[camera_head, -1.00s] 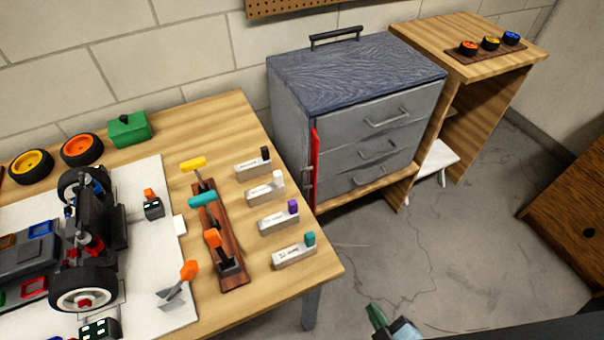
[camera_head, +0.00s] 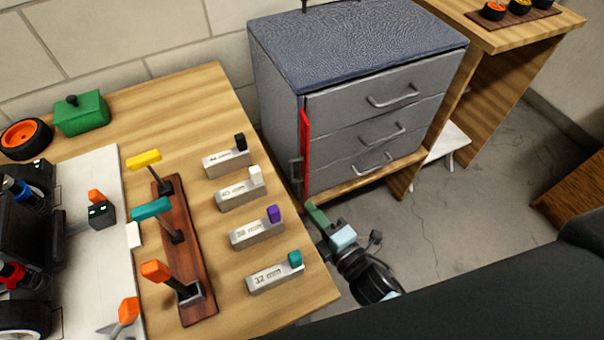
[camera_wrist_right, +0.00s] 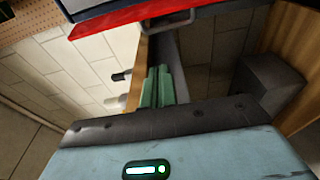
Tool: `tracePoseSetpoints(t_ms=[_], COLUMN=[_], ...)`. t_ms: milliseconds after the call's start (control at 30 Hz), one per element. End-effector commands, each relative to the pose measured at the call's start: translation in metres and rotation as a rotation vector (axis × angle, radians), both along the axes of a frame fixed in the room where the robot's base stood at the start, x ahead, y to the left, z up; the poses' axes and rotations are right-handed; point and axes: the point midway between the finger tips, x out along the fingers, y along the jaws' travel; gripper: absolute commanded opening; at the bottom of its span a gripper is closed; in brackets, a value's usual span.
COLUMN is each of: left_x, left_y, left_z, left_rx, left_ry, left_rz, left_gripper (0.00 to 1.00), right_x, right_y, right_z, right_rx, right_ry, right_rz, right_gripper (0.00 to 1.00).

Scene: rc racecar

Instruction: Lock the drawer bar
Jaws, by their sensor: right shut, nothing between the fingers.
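The grey drawer cabinet (camera_head: 330,130) has three drawers with handles, all of which look closed. The red drawer bar (camera_head: 304,150) stands upright along the cabinet's left front edge, beside the drawer fronts. A small grey bracket (camera_head: 295,171) sits at that edge. My right gripper (camera_head: 314,213) has green fingers, is shut and empty, and is just below the bar's lower end, in front of the cabinet. In the right wrist view, its fingers (camera_wrist_right: 157,85) point toward the red bar (camera_wrist_right: 140,14), with a visible gap. My left gripper is not in view.
The wooden workbench (camera_head: 215,100) at left holds a tool rack (camera_head: 183,245), several labelled blocks and a car. A wooden shelf (camera_head: 495,35) stands to the right of the cabinet. Floor (camera_head: 470,190) in front is free.

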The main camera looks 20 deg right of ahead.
Motion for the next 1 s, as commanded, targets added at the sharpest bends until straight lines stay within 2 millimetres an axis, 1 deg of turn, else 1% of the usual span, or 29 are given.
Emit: tracePoseSetpoints(t_ms=[267, 367, 433, 567, 933, 967, 1000], left_x=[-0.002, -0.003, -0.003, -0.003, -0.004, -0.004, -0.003], left_y=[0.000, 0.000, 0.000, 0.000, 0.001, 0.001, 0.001], left_z=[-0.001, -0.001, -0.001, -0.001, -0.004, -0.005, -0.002], left_rx=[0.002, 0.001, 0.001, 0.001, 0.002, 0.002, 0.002], left_ry=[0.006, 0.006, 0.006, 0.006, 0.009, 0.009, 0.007], left_rz=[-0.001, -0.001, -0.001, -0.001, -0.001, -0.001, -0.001], left_gripper=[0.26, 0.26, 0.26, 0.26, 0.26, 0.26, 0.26], right_x=[0.000, 0.004, 0.011, 0.029, 0.093, 0.098, 0.095], right_y=[0.000, 0.002, 0.004, 0.011, 0.035, 0.036, 0.024], right_z=[0.000, 0.001, 0.001, 0.001, 0.000, 0.001, 0.000], right_rx=[0.002, 0.002, 0.002, 0.004, 0.004, 0.004, -0.002], right_ry=[0.001, 0.001, 0.000, -0.001, 0.001, 0.001, 0.003], right_rz=[0.000, -0.001, -0.001, 0.000, 0.000, 0.000, -0.002], right_gripper=[0.00, 0.00, 0.00, 0.00, 0.00, 0.00, 0.00])
